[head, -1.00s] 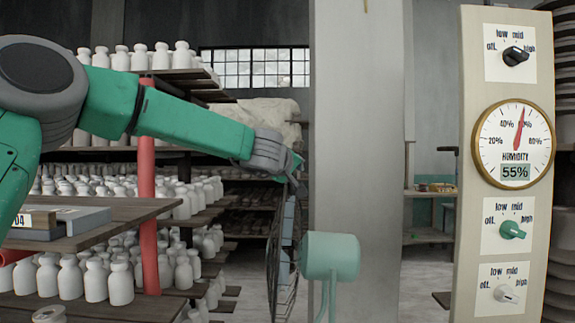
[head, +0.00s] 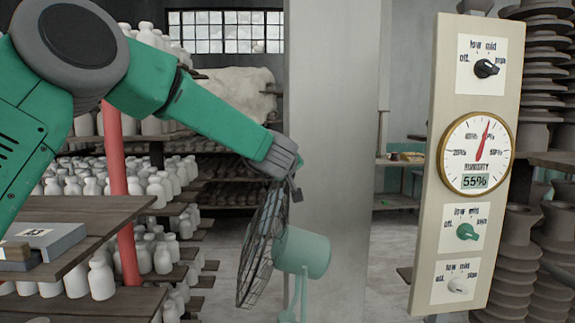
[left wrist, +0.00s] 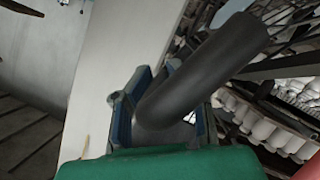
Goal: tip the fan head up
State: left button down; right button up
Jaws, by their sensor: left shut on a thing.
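The fan head has a round black wire cage (head: 258,250) facing left and a mint green motor housing (head: 305,252) behind it, on a mint green stand (head: 293,305). The head leans back: the cage's top is to the right of its bottom, and the housing slopes down to its rear. My left gripper (head: 294,190) is at the cage's top rim, shut on the fan head. In the left wrist view, a thick dark grey bent tube (left wrist: 205,70) lies between the blue-padded fingers of the left gripper (left wrist: 150,98). The exact contact is hidden. My right gripper is not in view.
A grey pillar (head: 335,130) stands right behind the fan. A board with dials and a humidity gauge (head: 478,152) reading 55% stands at right. Shelves of white bottles (head: 170,180) are at left, with a red post (head: 117,190). Grey block (head: 55,238) lies on a near shelf.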

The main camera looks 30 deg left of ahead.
pick_arm(q)
jog(key=shift+d+f, duration=0.25)
jog(key=shift+f, duration=0.15)
jog(key=c, duration=1.5)
grip_release()
jog(key=shift+c, duration=0.2)
jog(key=shift+d+r, duration=0.2)
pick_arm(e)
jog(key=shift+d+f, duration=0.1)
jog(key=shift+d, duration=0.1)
pick_arm(q)
jog(key=shift+r, duration=0.1)
jog(key=shift+s+r, duration=0.1)
jog(key=v, duration=1.1)
jog(key=shift+s+d, duration=0.3)
jog(key=shift+d, duration=0.05)
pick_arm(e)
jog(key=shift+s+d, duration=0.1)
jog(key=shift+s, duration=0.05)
pick_arm(q)
jog(key=shift+a, duration=0.3)
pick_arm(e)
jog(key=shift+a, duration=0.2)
